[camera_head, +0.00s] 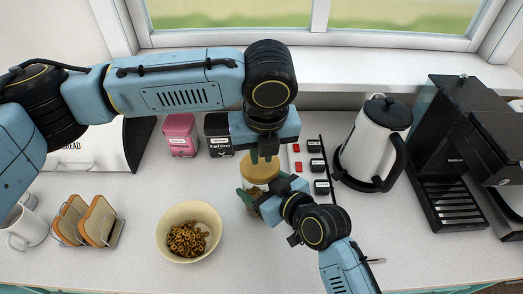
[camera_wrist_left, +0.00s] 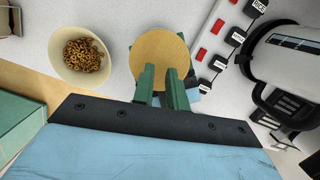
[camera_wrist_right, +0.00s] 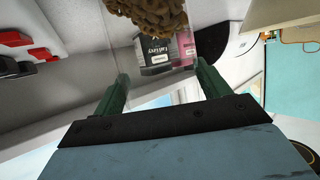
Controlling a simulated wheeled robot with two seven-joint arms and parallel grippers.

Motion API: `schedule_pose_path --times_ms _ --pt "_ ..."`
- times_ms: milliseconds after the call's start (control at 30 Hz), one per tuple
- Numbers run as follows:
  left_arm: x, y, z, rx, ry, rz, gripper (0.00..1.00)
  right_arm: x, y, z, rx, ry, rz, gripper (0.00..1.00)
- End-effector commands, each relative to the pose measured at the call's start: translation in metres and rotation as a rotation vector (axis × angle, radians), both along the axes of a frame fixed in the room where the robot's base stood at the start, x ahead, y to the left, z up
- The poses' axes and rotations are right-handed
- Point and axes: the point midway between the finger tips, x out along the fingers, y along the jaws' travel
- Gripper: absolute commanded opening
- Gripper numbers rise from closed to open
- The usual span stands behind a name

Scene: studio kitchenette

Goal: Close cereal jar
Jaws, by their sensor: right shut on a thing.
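The cereal jar (camera_head: 253,200) stands on the counter, clear, with brown cereal rings inside. Its round tan lid (camera_wrist_left: 160,52) sits at the jar's mouth; it also shows in the head view (camera_head: 260,171). I cannot tell if it is fully seated. My left gripper (camera_head: 261,157) points down at the lid from above, its fingers slightly parted with a gap between them. My right gripper (camera_head: 253,197) is shut on the jar's side from the front right. In the right wrist view its fingers (camera_wrist_right: 162,85) straddle the clear wall, with cereal (camera_wrist_right: 150,10) beyond.
A bowl of cereal rings (camera_head: 165,232) stands left of the jar. A toast rack (camera_head: 88,222) is farther left. Pink (camera_head: 180,135) and black (camera_head: 217,134) tins stand behind. Small black containers (camera_head: 318,166), a kettle (camera_head: 372,145) and a coffee machine (camera_head: 465,150) stand right. The front counter is mostly clear.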

Motion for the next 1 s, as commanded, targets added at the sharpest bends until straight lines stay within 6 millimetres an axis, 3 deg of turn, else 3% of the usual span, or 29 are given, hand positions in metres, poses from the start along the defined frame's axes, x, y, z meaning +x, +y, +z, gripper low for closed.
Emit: schedule_pose_path --times_ms 1000 --pt "0.002 0.001 -0.013 0.002 0.000 0.001 0.15 0.000 -0.001 -0.002 -0.007 0.001 0.000 0.34"
